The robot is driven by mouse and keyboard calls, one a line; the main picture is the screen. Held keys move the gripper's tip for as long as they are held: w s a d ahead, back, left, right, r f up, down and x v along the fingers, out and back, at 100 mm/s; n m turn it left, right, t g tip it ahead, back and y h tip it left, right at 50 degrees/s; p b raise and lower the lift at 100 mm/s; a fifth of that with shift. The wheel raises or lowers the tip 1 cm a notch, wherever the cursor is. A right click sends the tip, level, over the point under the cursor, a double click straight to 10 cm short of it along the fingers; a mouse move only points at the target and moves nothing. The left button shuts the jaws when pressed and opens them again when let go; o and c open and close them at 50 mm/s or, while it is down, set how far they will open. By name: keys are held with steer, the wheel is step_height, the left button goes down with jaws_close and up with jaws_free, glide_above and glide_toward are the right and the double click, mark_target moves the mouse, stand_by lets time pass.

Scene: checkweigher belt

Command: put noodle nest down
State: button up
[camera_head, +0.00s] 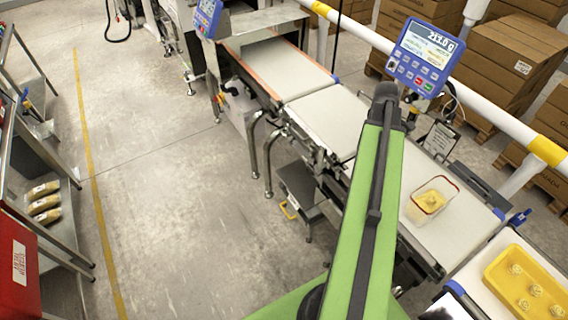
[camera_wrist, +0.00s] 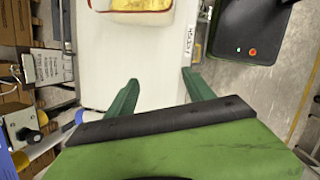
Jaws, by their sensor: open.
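A clear tray (camera_head: 412,211) with a reddish rim stands on the pale belt. A pale yellow lump, which looks like a noodle nest (camera_head: 431,199), lies inside it on yellow contents. The tray also shows cut off at the top edge of the wrist view (camera_wrist: 141,17), with yellow contents in it. My gripper (camera_wrist: 158,82) is open, its two green fingers apart with nothing between them, over the pale belt and apart from the tray. In the head view my green arm hides the gripper.
A yellow crate (camera_head: 507,262) with several noodle nests stands at the lower right. A blue weigher display (camera_head: 423,58) stands behind the belt (camera_head: 462,232). A white and yellow rail (camera_head: 470,100) and stacked cartons (camera_head: 508,58) lie beyond.

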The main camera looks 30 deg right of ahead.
steer(key=w+a+m+t, duration=0.1)
steer(key=w+a, duration=0.4)
steer(key=a, duration=0.4)
steer(key=w+a+f, duration=0.1)
steer(key=w+a, duration=0.5)
steer(key=a, duration=0.2)
steer(key=w+a+m+t, duration=0.1)
steer(key=w+a, duration=0.4)
steer(key=a, duration=0.4)
steer(key=w+a+m+y, duration=0.2)
steer(key=a, duration=1.9)
steer(key=shift+w+a+t, duration=0.2)
steer(key=shift+a+t, duration=0.1)
